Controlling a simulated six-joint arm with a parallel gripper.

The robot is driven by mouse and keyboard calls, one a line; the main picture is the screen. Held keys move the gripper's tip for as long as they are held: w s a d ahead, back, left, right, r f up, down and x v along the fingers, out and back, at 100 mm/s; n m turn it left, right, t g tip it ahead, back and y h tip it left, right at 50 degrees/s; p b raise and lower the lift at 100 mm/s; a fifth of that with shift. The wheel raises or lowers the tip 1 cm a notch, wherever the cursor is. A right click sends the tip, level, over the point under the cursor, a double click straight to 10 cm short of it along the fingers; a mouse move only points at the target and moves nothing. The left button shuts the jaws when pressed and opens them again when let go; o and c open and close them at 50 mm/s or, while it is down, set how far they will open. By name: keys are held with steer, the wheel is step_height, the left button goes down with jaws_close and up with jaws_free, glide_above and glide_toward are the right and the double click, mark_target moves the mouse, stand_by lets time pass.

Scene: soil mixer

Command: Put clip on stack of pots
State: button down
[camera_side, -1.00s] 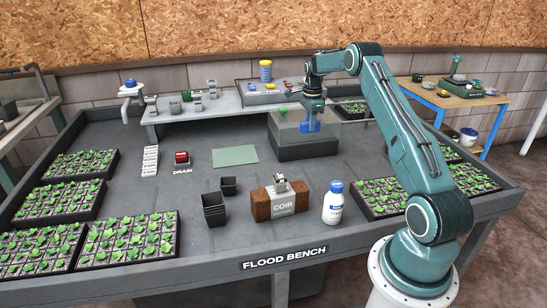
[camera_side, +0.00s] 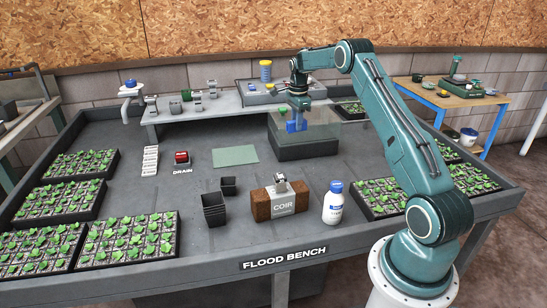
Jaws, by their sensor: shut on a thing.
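My gripper (camera_side: 299,110) points down at the clear-sided box behind the coir block. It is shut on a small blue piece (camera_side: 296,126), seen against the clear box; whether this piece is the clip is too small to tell. A stack of black square pots (camera_side: 214,213) stands upright on the bench, left of the coir block and well to the front left of my gripper. A smaller black pot (camera_side: 229,186) stands just behind the stack. A small grey clip-like thing (camera_side: 280,184) sits on top of the coir block.
The coir block (camera_side: 260,205) and a white bottle (camera_side: 333,203) stand right of the pots. The clear box (camera_side: 325,131) has a dark base. A green mat (camera_side: 235,155) lies flat. Seedling trays (camera_side: 125,241) line the sides. A rear shelf (camera_side: 225,113) carries small grey devices.

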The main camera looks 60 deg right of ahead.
steer(key=w+a+r+n, duration=0.2)
steer(key=w+a, duration=0.2)
steer(key=a, duration=0.5)
steer(key=w+a+r+n, duration=0.2)
steer(key=w+a+r, duration=0.15)
steer(key=a, duration=0.45)
step_height(320, 180, up, 3)
steer(key=n, duration=0.3)
glide_above(212, 199)
step_height(212, 199, down, 15)
steer(key=shift+f, duration=0.2)
steer(key=shift+f, duration=0.1)
steer(key=shift+f, duration=2.05)
steer(key=shift+f, duration=0.1)
steer(key=c, duration=1.3)
jaws_free()
steer(key=shift+o, duration=0.2)
